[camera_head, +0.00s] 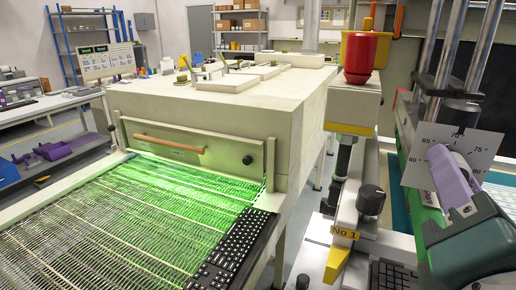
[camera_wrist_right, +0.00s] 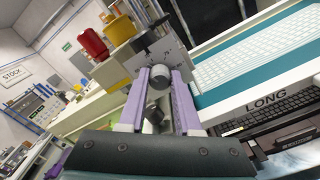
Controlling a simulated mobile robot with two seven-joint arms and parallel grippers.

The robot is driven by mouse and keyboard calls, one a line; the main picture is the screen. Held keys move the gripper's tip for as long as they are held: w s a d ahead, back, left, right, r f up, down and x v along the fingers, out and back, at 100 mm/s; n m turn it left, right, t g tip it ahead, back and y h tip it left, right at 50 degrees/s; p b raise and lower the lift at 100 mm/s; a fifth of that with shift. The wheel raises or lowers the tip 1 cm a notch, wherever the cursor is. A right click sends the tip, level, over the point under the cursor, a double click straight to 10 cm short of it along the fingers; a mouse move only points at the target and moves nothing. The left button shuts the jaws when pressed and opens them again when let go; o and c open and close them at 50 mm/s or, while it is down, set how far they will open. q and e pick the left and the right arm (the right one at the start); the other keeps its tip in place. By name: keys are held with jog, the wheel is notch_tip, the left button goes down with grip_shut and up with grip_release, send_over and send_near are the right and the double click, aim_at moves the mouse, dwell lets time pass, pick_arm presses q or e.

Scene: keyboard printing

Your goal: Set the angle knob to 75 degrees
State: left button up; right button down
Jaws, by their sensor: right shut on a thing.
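The plate (camera_wrist_right: 158,48) shows behind the knob. The fingers hide much of the dial in the head view, so I cannot tell the setting. My left gripper is out of view.
Metal posts (camera_head: 447,45) rise behind the plate. A conveyor dryer (camera_head: 205,120) carries a black keyboard (camera_head: 236,250) at the left.

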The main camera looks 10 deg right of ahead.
jog(key=shift+m, duration=0.9)
jog(key=shift+r, duration=0.1)
jog(key=c, duration=0.6)
grip_release()
